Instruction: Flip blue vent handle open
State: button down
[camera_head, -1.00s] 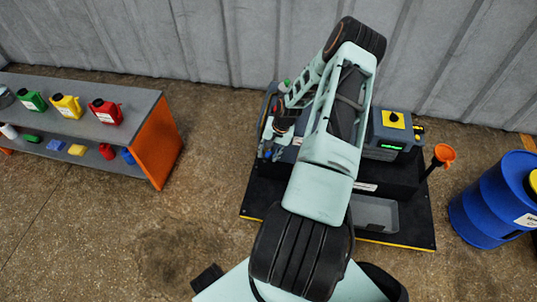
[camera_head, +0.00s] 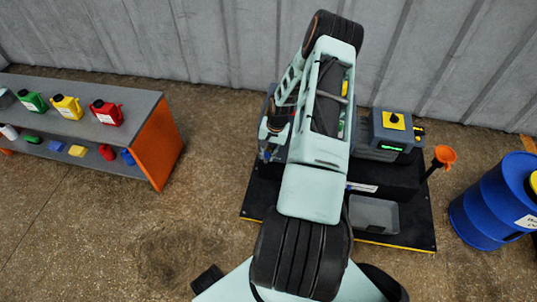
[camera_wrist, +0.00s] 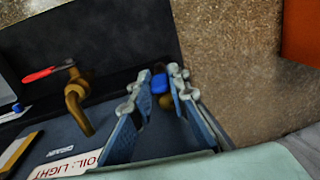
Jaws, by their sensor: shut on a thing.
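The blue vent handle (camera_wrist: 158,83) shows in the wrist view as a small blue piece between my fingertips, with a brass part beside it. My gripper (camera_wrist: 157,92) is shut on it, one blue-grey finger on each side. The fingers hide part of the handle, and its exact angle is hard to tell. In the head view my arm covers much of the furnace unit, and the handle cannot be made out clearly.
A brass drain tap (camera_wrist: 78,98) with a red lever (camera_wrist: 42,74) stands left of my gripper. A shelf (camera_head: 140,105) with bottles stands left, with clear floor between.

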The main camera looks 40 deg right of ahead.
jog(key=shift+w+a+g+h+b, duration=0.2)
jog(key=shift+a+g+h+b, duration=0.2)
jog(key=shift+g+h, duration=0.25)
jog(key=c, duration=1.8)
grip_release()
jog(key=shift+w, duration=0.1)
jog(key=shift+c, duration=0.2)
jog(key=shift+d+r, duration=0.1)
notch_tip(320, 180, up, 12)
